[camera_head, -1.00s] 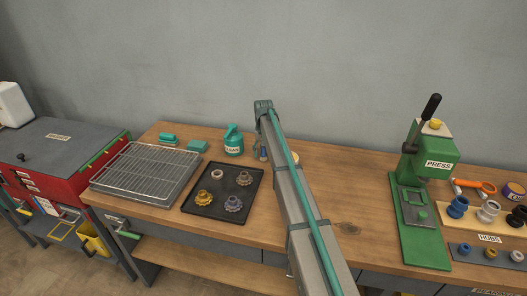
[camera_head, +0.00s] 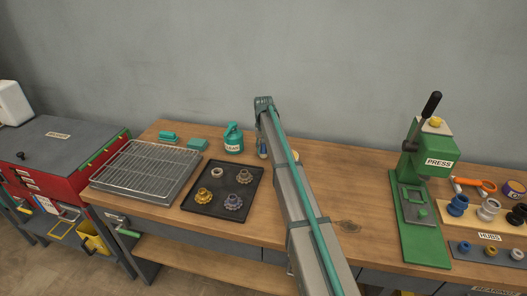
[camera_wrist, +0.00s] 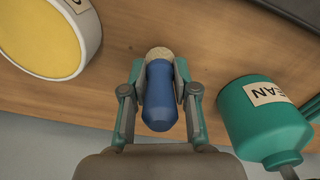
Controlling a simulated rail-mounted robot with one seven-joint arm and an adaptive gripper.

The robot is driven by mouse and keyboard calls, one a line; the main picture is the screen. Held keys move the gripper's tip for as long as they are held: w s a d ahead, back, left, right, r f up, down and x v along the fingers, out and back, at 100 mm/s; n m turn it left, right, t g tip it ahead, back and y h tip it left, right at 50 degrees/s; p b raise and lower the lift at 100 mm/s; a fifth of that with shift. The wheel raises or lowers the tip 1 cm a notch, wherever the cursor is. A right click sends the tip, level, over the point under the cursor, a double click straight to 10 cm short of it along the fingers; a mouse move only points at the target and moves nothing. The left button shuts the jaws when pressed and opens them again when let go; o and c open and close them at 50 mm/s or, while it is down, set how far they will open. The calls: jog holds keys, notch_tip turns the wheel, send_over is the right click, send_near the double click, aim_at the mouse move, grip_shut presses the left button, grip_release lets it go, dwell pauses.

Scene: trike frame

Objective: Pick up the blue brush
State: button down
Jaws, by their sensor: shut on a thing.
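The blue brush (camera_wrist: 159,98) stands out in the wrist view, with a rounded blue handle and a pale bristle end pointing away from my gripper. My gripper (camera_wrist: 159,66) is shut on it, one finger on each side of the handle. In the camera_head view, my gripper (camera_head: 262,150) is small and partly hidden by my arm, just right of the teal can. Whether the bristles touch the bench cannot be told.
A teal can labelled CLEAN (camera_wrist: 262,120) stands close on one side, also in the camera_head view (camera_head: 233,140). A round container with yellow contents (camera_wrist: 45,35) is on the other. A black tray (camera_head: 213,208) holds several gears. The green press (camera_head: 425,240) stands right.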

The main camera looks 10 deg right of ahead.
jog(key=shift+r, duration=0.4)
jog(key=s+d+r+b, duration=0.5)
jog(key=s+d+r, duration=0.3)
jog(key=s+r, duration=0.3)
jog(key=shift+d+r, duration=0.3)
dwell(1.0)
